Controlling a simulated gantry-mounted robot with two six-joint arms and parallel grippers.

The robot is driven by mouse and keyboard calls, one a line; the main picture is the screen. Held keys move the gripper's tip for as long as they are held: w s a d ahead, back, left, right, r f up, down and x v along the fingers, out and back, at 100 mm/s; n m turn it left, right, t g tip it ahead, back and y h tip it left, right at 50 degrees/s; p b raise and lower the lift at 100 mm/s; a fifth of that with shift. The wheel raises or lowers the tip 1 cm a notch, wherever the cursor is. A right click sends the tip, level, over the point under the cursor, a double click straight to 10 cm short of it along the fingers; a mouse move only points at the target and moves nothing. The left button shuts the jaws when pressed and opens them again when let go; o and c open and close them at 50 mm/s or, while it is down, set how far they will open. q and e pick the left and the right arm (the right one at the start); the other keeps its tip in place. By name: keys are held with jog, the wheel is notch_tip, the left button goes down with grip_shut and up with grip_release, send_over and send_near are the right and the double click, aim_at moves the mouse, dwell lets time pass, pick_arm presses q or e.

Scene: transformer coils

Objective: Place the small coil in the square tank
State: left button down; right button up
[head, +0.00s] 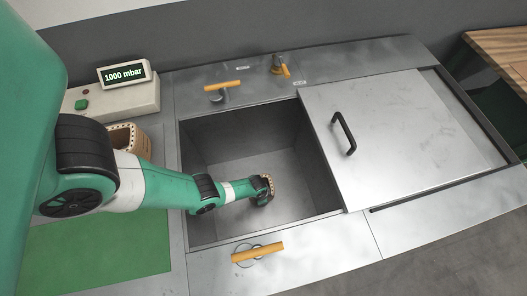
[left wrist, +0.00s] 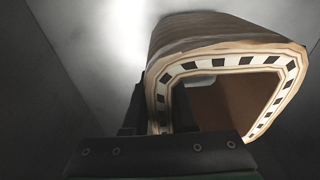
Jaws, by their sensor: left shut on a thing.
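The small coil (head: 269,184) is a light brown rounded ring with dark blocks along its rim. It is inside the open square tank (head: 195,222), a grey metal basin. My left gripper (head: 262,188) reaches down into the tank and is shut on the coil. In the left wrist view the coil (left wrist: 225,45) fills the upper right, its hollow middle facing the camera, and the gripper (left wrist: 150,110) grips its wall. Grey tank walls lie behind it. I cannot tell whether the coil touches the tank floor. My right gripper is not in view.
A metal lid (head: 415,130) with a black handle (head: 343,133) lies right of the opening. Orange-handled valves (head: 222,85) stand at the back, and another orange handle (head: 257,252) is in front. Another coil (head: 128,138) stands behind my left arm, by a control box (head: 112,99) reading 1000 mbar.

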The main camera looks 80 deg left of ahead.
pick_arm(q)
jog(key=shift+f+b, duration=0.65)
jog(key=shift+f, duration=0.7)
jog(key=c, duration=0.7)
grip_release()
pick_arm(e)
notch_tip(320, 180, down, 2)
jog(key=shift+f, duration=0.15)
pick_arm(q)
jog(key=r+p, duration=0.3)
jog(key=r, duration=0.1)
jog(key=s+r+p, duration=0.1)
jog(key=r+p, duration=0.7)
jog(key=shift+s+r, duration=0.25)
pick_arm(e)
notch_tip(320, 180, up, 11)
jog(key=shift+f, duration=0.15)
pick_arm(q)
jog(key=shift+f, duration=0.1)
